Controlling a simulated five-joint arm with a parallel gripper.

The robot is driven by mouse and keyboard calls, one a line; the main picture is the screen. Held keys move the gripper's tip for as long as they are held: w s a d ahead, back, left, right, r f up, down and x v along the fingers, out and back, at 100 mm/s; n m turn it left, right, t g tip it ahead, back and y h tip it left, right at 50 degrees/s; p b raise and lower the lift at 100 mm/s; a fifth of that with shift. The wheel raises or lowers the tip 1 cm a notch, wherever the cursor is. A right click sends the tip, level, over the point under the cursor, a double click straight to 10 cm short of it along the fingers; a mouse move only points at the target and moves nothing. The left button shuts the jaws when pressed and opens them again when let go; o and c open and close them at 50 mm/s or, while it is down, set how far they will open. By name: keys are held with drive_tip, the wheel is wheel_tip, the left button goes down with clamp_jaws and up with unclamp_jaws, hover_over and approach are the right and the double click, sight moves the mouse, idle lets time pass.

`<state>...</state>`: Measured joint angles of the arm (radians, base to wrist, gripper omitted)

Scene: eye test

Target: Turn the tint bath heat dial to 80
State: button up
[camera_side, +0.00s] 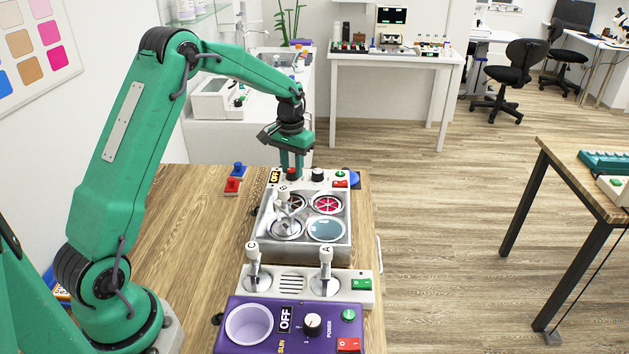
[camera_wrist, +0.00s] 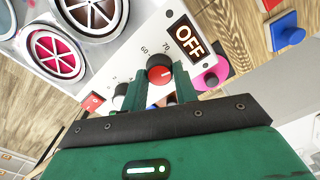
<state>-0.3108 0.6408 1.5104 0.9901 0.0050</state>
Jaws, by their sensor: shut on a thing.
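The tint bath (camera_side: 300,256) is a metal tray with several round wells, some dark or red, and a control strip at its far end. On that strip is a red dial (camera_wrist: 160,70) with a pale pointer line; the marks 60 and 70 show beside it. I cannot tell its exact setting. My gripper (camera_side: 291,172) points down at it from above and is shut on it; the green fingers (camera_wrist: 160,85) stand on either side of the dial in the wrist view. A display (camera_wrist: 185,34) beside the dial reads OFF.
On the strip are a black knob (camera_side: 318,174) and a red switch (camera_side: 340,184). Red (camera_side: 233,185) and blue (camera_side: 238,169) buttons sit left. Nearer are levers C (camera_side: 252,256) and A (camera_side: 326,257) and a purple heater (camera_side: 270,340). Bare table lies left.

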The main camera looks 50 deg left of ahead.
sight(292, 169)
drive_tip(key=shift+s+a+m, duration=0.1)
drive_tip(key=shift+a+m, duration=0.05)
drive_tip(key=shift+m, duration=1.35)
drive_tip(key=o, duration=1)
drive_tip(key=shift+r, duration=0.5)
wheel_tip(292, 169, up, 7)
drive_tip(key=shift+f, duration=0.15)
